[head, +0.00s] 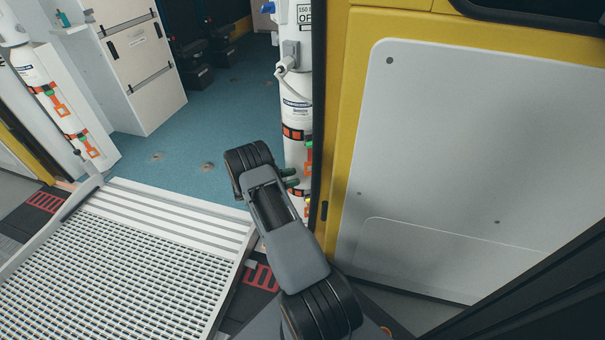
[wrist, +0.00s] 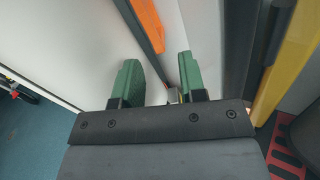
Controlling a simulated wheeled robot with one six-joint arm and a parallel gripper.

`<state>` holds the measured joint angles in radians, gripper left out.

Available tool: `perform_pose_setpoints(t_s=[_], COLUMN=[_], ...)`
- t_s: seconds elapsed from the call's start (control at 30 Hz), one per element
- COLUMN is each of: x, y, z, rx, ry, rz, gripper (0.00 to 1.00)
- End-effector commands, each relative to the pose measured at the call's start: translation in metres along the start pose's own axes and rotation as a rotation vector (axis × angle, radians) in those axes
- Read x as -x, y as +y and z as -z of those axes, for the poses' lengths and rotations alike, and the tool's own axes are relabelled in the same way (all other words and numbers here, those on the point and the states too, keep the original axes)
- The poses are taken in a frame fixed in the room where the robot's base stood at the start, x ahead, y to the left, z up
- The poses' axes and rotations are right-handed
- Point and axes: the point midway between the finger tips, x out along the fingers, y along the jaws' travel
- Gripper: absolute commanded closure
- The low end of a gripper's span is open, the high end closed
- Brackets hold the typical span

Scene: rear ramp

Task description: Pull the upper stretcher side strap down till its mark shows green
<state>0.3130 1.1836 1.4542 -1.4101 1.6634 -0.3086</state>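A white oxygen cylinder (head: 297,112) stands upright inside the right door edge. Its upper strap (head: 293,134) is a black and orange band, with an orange tab (head: 309,158) hanging at its right. The mark's colour is too small to tell surely. A lower strap (head: 298,192) is partly hidden by my gripper. My gripper (head: 291,182) is in front of the cylinder, below the upper strap. In the wrist view my gripper (wrist: 158,62) has its green fingers apart, with nothing held between them. An orange strap part (wrist: 147,22) lies ahead of the fingertips, apart from them.
A second strapped cylinder (head: 35,70) stands at the left, with orange tabs and small green patches. A perforated ramp (head: 110,270) lies at lower left. The yellow door frame (head: 345,110) and white door panel (head: 480,150) are close at right. The blue floor (head: 215,125) is clear.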

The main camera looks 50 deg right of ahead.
Motion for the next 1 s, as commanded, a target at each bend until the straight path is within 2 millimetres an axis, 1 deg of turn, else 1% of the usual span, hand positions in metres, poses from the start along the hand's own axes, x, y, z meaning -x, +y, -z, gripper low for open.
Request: perform_pose_setpoints(t_s=[0.03, 0.2, 0.3, 0.4, 0.63, 1.0], x=[0.012, 0.046, 0.062, 0.074, 0.086, 0.087], y=[0.0, -0.001, -0.001, -0.001, -0.002, -0.002], z=[-0.002, -0.002, -0.002, -0.002, -0.003, -0.002], rx=[0.001, 0.001, 0.0, 0.0, -0.001, -0.001], ry=[0.0, 0.0, 0.003, 0.004, 0.013, 0.015], rz=[-0.004, -0.003, -0.002, -0.001, 0.003, 0.004], gripper=[0.62, 0.62, 0.62, 0.62, 0.62, 0.62])
